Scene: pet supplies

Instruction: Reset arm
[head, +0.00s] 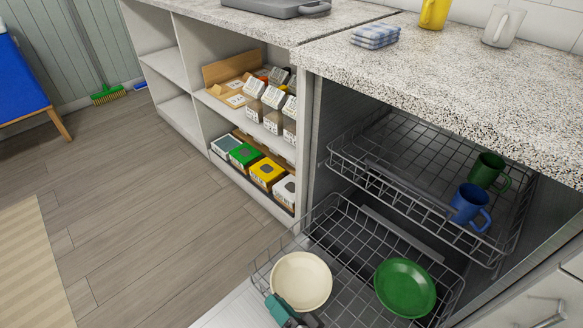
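Part of my gripper (287,315), teal and dark grey, shows at the bottom edge of the head view. It is at the near edge of the lower dishwasher rack (345,262), right by a cream bowl (301,280). I cannot tell whether it touches the bowl. Most of the gripper and arm is cut off by the frame, and the finger opening cannot be made out. The cream bowl and a green plate (405,287) lie in the lower rack.
The upper rack (375,185) is pulled out, with a blue mug (469,205) and green mug (488,170). The granite counter (450,85) overhangs it. Shelves with boxes (266,173) stand left of the dishwasher.

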